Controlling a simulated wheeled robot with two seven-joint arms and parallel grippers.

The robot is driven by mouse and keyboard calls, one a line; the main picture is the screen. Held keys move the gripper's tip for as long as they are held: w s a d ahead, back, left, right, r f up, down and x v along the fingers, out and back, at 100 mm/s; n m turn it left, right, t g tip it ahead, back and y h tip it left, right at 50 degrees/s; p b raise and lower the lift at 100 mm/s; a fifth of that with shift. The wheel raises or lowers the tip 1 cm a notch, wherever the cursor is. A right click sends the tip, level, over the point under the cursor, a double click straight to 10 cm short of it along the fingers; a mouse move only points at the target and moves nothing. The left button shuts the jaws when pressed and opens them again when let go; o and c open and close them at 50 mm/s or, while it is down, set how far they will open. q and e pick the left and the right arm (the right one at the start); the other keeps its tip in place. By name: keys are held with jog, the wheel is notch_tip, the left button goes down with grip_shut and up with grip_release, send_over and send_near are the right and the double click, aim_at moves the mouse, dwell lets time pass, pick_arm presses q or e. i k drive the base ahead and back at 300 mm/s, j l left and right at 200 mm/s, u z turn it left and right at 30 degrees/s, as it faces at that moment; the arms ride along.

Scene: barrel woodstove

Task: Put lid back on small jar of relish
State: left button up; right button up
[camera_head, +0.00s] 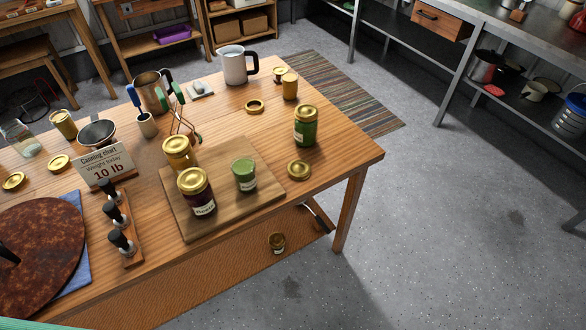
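A small jar of green relish (245,182) stands upright on the wooden cutting board (215,223), near its right side. It has a pale label, and its green top shows no lid. A gold lid (299,170) lies flat on the table just right of the board, apart from the jar. More loose gold lids lie on the table: one ring-like lid (255,106) at the back, and others (59,163) at the left. I cannot tell from looks alone which lid belongs to the relish. Neither of my grippers is in view.
A dark lidded jar (196,198) and another gold-lidded jar (178,152) share the board. A tall green jar (305,130) stands behind the near lid. A chart sign (107,167), black-knobbed rack (119,225) and rusty disc (40,250) fill the left. The table's right corner is clear.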

aim_at(243, 167)
jog(key=l+u, duration=0.15)
jog(key=u, duration=0.2)
jog(key=i+l+u, duration=0.15)
jog(key=u, duration=0.2)
jog(key=i+l+u, duration=0.15)
jog(key=l, duration=0.6)
jog(key=i+l+u, duration=0.15)
jog(key=l, duration=0.65)
jog(key=l+u, duration=0.15)
jog(key=l, duration=0.6)
